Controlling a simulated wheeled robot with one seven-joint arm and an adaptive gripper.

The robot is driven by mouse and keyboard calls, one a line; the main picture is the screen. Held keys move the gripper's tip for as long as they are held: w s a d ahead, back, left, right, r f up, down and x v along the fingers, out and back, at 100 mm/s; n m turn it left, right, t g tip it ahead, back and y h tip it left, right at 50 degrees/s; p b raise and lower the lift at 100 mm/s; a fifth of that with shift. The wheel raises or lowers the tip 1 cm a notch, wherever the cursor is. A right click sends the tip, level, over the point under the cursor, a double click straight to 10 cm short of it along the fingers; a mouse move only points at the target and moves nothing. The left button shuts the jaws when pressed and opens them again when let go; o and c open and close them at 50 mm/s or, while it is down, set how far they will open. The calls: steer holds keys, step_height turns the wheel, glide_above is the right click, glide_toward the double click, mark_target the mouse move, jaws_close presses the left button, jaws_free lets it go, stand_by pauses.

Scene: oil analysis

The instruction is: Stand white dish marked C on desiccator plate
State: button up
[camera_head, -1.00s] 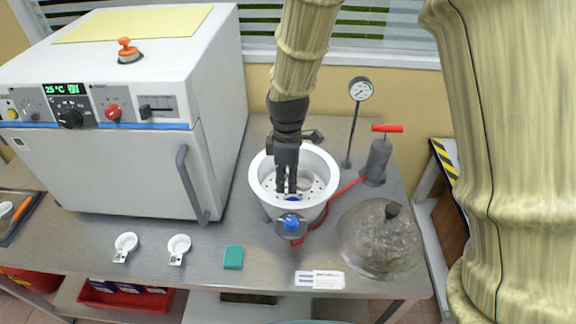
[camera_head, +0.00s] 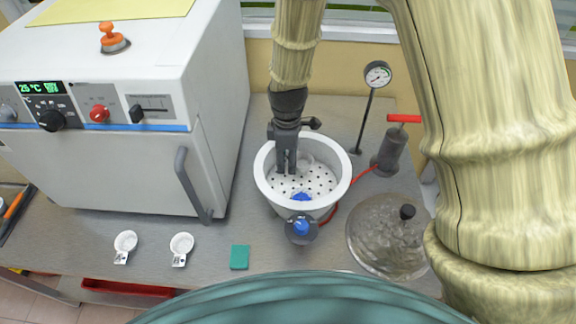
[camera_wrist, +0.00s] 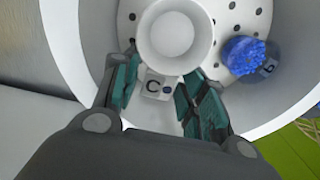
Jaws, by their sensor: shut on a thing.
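The white dish marked C (camera_wrist: 173,38) shows in the wrist view as a small round cup with a flat tab lettered C (camera_wrist: 156,86). My gripper (camera_wrist: 155,98) is shut on the tab, one teal-padded finger on each side. The dish is over the perforated desiccator plate (camera_head: 315,179), inside the white desiccator bowl (camera_head: 342,185). Whether its base touches the plate, I cannot tell. In the head view my gripper (camera_head: 287,170) reaches down into the bowl's rear left and partly hides the dish (camera_head: 306,162).
A blue-topped, labelled thing (camera_wrist: 243,55) is on the plate, right of the dish. A blue knob (camera_head: 300,227) is at the bowl's front. Two white dishes (camera_head: 125,243) (camera_head: 181,246), a teal block (camera_head: 239,257), the glass lid (camera_head: 385,240), pump (camera_head: 391,150) and gauge (camera_head: 377,76) surround it.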

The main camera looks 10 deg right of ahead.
mark_target(287, 175)
steer(key=shift+s+f, duration=0.2)
steer(key=shift+s, duration=0.25)
steer(key=f, duration=0.2)
steer(key=f+p, duration=0.1)
steer(key=shift+w+f, duration=0.15)
steer(key=shift+w, duration=0.1)
steer(key=shift+s, duration=0.25)
steer(key=shift+w+f, duration=0.1)
steer(key=shift+f, duration=0.05)
steer(key=o, duration=0.7)
steer(key=shift+o, duration=0.2)
steer(key=shift+r, duration=0.2)
steer(key=shift+r+b, duration=1.65)
steer(key=shift+r, duration=4.3)
